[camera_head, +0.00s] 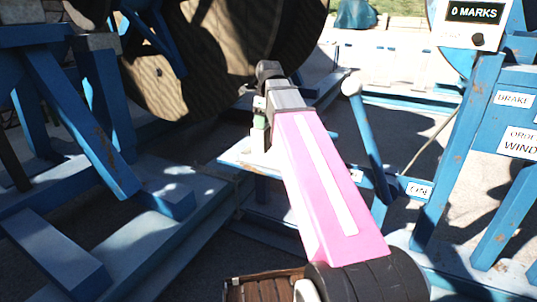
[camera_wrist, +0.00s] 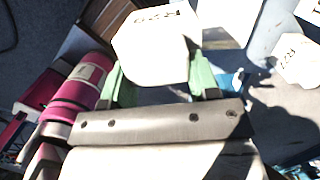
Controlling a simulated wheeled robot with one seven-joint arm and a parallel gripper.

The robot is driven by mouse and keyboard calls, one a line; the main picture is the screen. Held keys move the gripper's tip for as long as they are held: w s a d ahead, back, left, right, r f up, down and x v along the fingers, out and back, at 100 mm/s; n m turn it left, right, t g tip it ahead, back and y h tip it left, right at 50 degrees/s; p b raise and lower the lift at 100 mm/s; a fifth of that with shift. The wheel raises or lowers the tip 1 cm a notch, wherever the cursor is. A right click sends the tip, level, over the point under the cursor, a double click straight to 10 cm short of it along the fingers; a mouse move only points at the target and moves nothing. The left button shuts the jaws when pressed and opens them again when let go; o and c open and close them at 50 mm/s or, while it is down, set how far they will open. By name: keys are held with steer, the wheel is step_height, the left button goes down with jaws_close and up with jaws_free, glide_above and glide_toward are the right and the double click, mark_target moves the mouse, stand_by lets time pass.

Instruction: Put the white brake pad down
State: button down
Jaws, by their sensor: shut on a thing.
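The white brake pad (camera_wrist: 150,48) is a pale block with dark lettering on its top edge in the wrist view. My gripper (camera_wrist: 155,70) has its green fingers on both sides of the pad and is shut on it. In the head view my gripper (camera_head: 259,128) is small and partly hidden by my pink arm, with a pale block (camera_head: 258,142) below the green finger. The block appears just above a blue ledge (camera_head: 233,153); I cannot tell whether it touches it.
A large drum (camera_head: 165,85) stands behind, on blue timber framing (camera_head: 85,130). A blue post with a white knob (camera_head: 352,84) rises right of my arm. A sign reading 0 MARKS (camera_head: 474,13) hangs at upper right. Another white lettered block (camera_wrist: 300,60) shows at right in the wrist view.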

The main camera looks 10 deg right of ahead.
steer(key=shift+w+r+m, duration=0.3)
steer(key=shift+w+m, duration=0.15)
steer(key=shift+m, duration=0.05)
steer(key=w+d+f, duration=0.5)
steer(key=w+f, duration=0.5)
steer(key=shift+d+f, duration=0.15)
steer(key=shift+f, duration=0.25)
steer(key=shift+w, duration=0.1)
steer(key=shift+c, duration=1.8)
jaws_free()
steer(key=shift+f, duration=0.1)
step_height(320, 180, up, 12)
steer(key=s+d, duration=0.1)
steer(key=shift+d, duration=0.2)
